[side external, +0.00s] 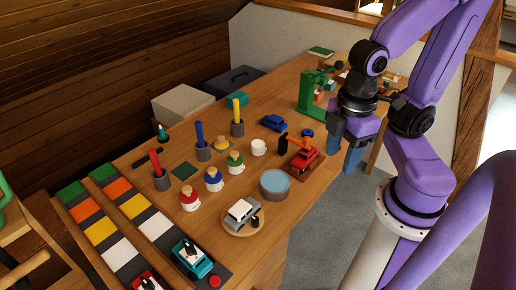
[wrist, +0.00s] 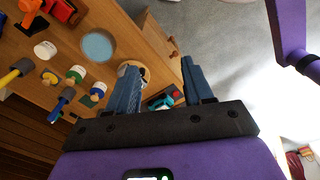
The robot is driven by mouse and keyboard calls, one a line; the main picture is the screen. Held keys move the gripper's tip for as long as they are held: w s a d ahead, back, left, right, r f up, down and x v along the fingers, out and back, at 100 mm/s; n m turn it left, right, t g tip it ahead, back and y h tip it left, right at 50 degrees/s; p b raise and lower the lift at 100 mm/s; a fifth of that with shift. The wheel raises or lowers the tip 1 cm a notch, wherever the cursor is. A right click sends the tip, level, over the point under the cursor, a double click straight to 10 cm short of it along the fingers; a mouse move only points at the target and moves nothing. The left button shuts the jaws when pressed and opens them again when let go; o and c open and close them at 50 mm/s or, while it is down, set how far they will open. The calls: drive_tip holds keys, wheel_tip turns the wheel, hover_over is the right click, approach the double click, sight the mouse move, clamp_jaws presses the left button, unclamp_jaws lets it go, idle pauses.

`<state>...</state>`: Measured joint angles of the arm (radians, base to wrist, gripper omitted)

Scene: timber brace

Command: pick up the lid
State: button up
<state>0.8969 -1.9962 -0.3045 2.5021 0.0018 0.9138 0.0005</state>
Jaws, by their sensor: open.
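My gripper (side external: 344,155) is open and empty, off the table's right edge and well away from the lid. In the wrist view, both fingers (wrist: 158,66) are apart with nothing held between them.
A green press-like stand (side external: 311,92) is farther back. Upright coloured handles (side external: 237,120) rise near the lid.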

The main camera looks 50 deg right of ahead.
drive_tip(key=o, duration=0.7)
drive_tip(key=shift+o, duration=0.2)
drive_tip(key=shift+w, duration=0.1)
drive_tip(key=w+a+m, duration=0.2)
drive_tip(key=w+m, duration=0.2)
drive_tip(key=w, duration=0.5)
drive_tip(key=w+a+f+m, duration=0.15)
drive_tip(key=w+m, duration=0.25)
drive_tip(key=w, duration=0.6)
drive_tip(key=w+a+m, duration=0.2)
drive_tip(key=w+m, duration=0.1)
drive_tip(key=w, duration=0.6)
drive_tip(key=m+t+h, duration=0.1)
drive_tip(key=m+h, duration=0.1)
drive_tip(key=m, duration=0.9)
hover_over(221, 137)
drive_tip(key=f, duration=1.9)
drive_tip(key=shift+s+a+f, duration=0.3)
drive_tip(key=shift+s, duration=0.1)
drive_tip(key=shift+w+d+f, duration=0.1)
drive_tip(key=shift+w+f, duration=0.1)
drive_tip(key=shift+f, duration=1.4)
drive_tip(key=shift+w+d+f, duration=0.1)
drive_tip(key=shift+w+f, duration=0.05)
drive_tip(key=shift+f, duration=1.45)
